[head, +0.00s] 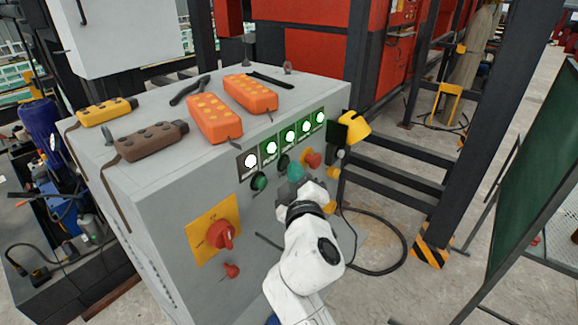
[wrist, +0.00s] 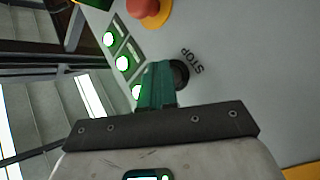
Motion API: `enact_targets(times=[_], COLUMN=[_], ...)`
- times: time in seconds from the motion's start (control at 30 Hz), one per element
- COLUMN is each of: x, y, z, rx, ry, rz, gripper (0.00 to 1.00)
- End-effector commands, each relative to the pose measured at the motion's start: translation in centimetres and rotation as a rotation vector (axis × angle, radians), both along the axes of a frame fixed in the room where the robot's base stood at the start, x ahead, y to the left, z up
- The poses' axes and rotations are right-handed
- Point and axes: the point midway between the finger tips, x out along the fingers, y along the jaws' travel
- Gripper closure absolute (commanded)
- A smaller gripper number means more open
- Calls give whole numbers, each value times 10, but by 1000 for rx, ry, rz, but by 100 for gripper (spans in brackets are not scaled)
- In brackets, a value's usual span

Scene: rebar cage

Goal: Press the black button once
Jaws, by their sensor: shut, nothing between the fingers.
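The black button (wrist: 181,74) is a round dark knob beside the printed word STOP on the grey panel in the wrist view. My gripper (wrist: 158,72) has its teal fingers together and empty, and they cover the button's left part. In the head view, my gripper (head: 295,172) is in front of the panel, just right of and below a dark round knob (head: 283,161) that seems to be the same button. I cannot tell whether the fingertips touch it.
The grey control cabinet (head: 150,190) carries a row of lit lamps (head: 271,148), a green button (head: 259,183), a red mushroom button (head: 313,160) and a red rotary switch (head: 219,236) on a yellow plate. Orange pendant controls (head: 214,118) lie on top. A cable loops on the floor at right.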

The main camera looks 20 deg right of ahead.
Motion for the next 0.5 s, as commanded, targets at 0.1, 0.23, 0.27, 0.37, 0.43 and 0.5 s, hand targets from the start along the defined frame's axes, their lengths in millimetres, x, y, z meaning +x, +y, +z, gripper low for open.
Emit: enact_targets(times=[0.1,0.23,0.27,0.37,0.43,0.5], x=[1,2,3,4,4,5], y=[2,3,3,4,4,5], z=[0,0,0,0,0,0], rx=[0,0,0,0,0,1], ry=[-1,-1,-1,-1,-1,-1], rz=[2,2,2,2,3,3], gripper=[100,100,100,100,100,100])
